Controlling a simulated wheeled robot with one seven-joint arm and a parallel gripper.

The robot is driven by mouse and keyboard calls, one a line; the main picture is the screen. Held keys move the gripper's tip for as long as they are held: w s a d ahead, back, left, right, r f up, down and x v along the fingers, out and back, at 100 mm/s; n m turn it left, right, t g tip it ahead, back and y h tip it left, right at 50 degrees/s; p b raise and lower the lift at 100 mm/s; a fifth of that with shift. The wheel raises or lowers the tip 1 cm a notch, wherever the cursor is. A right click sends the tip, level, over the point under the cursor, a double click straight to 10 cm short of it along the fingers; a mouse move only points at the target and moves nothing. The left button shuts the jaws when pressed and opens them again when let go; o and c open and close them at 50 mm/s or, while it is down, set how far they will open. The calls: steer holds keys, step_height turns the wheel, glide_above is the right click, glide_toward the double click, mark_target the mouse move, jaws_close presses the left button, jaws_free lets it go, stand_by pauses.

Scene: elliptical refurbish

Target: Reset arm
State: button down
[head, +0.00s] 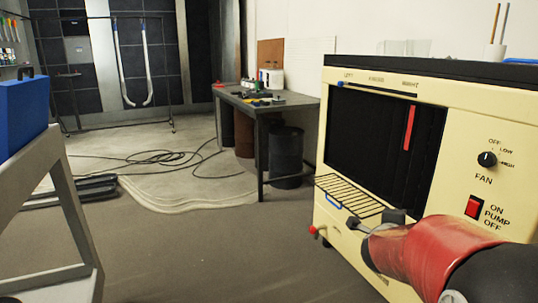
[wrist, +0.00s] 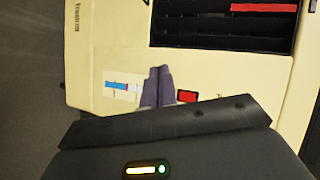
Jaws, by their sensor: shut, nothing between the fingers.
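My gripper's two grey fingers show side by side, shut and empty, in the wrist view (wrist: 160,72). They point at the cream front of a box-shaped cooler. In the head view my red and black arm reaches in from the lower right, with the gripper (head: 358,223) low in front of the cooler (head: 455,150). The fingers overlap the cooler's front in the picture; whether they touch it I cannot tell. A red pump switch (head: 474,207) and a black fan knob (head: 487,159) are on its right side. The switch also shows in the wrist view (wrist: 187,97).
A small wire shelf (head: 350,195) sticks out from the cooler's front. A dark workbench (head: 262,103) with tools stands behind, a black barrel (head: 286,158) beneath it. Cables (head: 165,158) lie on the floor. A grey frame (head: 70,205) with a blue box (head: 22,115) stands left. Middle floor is open.

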steer(key=s+a+r+n+y+p, duration=0.1)
steer(key=s+a+r+n+y, duration=0.1)
steer(key=s+a+n+y, duration=0.35)
steer(key=s+a+r+n+y, duration=0.2)
steer(key=s+a+n+y, duration=0.15)
steer(key=a+n, duration=0.45)
steer(key=s+a+f+n+g+p, duration=0.1)
steer(key=s+a+n+g, duration=0.1)
steer(key=s+n, duration=0.3)
steer(key=s+a+f+n+g, duration=0.2)
steer(key=s+n+g, duration=0.2)
steer(key=s, duration=0.9)
steer(key=shift+s+a+n+p, duration=0.25)
steer(key=shift+a+n+p, duration=0.15)
steer(key=shift+n, duration=0.15)
